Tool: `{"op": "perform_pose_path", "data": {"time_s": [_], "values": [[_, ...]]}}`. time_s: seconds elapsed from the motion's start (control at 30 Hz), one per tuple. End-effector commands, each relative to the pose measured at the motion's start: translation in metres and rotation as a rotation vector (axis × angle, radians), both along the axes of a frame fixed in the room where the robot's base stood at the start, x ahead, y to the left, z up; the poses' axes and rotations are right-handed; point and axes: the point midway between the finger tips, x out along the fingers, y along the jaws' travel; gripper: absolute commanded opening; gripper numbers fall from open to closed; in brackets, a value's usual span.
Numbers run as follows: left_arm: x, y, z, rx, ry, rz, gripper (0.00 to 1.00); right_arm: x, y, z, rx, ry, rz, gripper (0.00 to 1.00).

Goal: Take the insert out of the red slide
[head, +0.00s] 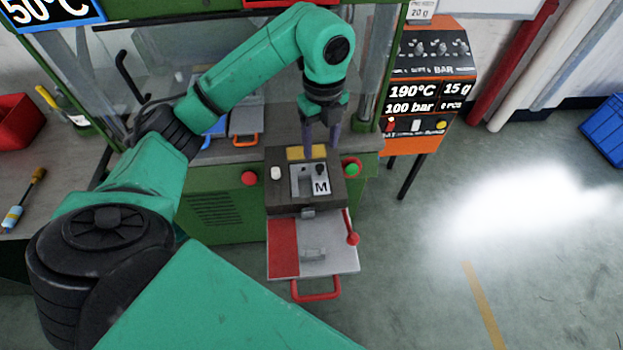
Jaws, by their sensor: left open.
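The red slide (284,247) is pulled out at the front of the green machine, with its red handle (316,290) toward me. A small grey metal piece, which looks like the insert (313,254), lies on the slide's pale plate. My left gripper (321,149) points down, open, behind the slide and over the back of the dark block (275,196) with the "M" plate (321,187). It is apart from the insert, and nothing shows between its fingers. My right gripper is not in view.
Slides with blue and orange handles (245,140) sit behind my arm. An orange control cabinet (428,90) is at right. A screwdriver (24,200) and red bin (18,120) are on the left bench.

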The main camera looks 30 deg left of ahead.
Motion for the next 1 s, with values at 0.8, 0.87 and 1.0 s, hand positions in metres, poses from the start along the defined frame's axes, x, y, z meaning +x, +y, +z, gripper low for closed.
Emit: {"op": "perform_pose_path", "data": {"time_s": [0.8,0.87,1.0], "values": [[0.005,0.003,-0.073,-0.003,-0.003,-0.005,0.05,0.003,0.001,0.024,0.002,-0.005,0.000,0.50],[0.005,0.003,-0.073,-0.003,-0.003,-0.005,0.00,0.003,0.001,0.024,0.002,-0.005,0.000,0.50],[0.005,0.003,-0.072,-0.003,-0.003,-0.005,0.00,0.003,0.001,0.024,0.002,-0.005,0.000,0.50]]}}
